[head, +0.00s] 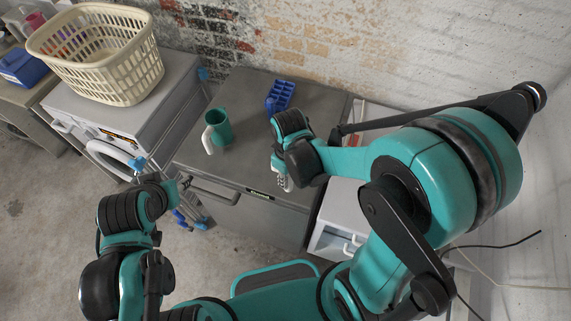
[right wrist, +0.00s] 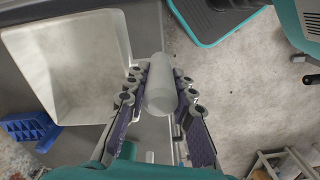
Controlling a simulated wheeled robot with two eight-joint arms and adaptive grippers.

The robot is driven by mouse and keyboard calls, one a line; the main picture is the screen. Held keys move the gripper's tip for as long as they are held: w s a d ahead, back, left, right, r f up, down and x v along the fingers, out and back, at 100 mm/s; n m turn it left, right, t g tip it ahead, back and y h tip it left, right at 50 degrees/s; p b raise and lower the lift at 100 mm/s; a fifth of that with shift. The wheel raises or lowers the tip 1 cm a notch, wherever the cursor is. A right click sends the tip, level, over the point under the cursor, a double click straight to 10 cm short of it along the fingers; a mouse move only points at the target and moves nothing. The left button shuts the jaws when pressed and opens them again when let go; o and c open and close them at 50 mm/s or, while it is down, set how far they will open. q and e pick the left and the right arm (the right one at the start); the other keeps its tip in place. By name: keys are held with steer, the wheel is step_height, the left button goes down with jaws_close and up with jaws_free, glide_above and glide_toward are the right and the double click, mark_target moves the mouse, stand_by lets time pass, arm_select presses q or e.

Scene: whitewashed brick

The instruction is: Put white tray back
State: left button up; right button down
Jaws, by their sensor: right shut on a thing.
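My right gripper (head: 283,178) hangs at the front edge of the dark grey chest (head: 240,165). In the right wrist view its fingers (right wrist: 160,112) are closed around a pale grey-white, rounded cylindrical piece (right wrist: 160,85). A white open container with raised walls (right wrist: 65,65) lies behind and beside the fingers in that view. In the head view, my right arm hides much of the white area right of the chest. My left gripper (head: 184,182) is near the chest's front left; its finger opening is unclear.
A cream basket (head: 100,55) tops the washer at left. A white cabinet (head: 345,205) stands right of the chest.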

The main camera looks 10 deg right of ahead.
steer(key=w+f, duration=0.1)
steer(key=w, duration=0.1)
steer(key=w+f, duration=0.2)
steer(key=w, duration=0.1)
steer(key=w+f+b, duration=0.1)
steer(key=w, duration=0.2)
steer(key=shift+a+f, duration=0.3)
steer(key=shift+f, duration=0.1)
step_height(320, 180, down, 4)
steer(key=shift+f+b, duration=0.15)
steer(key=shift+b, duration=0.55)
steer(key=c, duration=1.7)
jaws_free()
steer(key=o, duration=0.4)
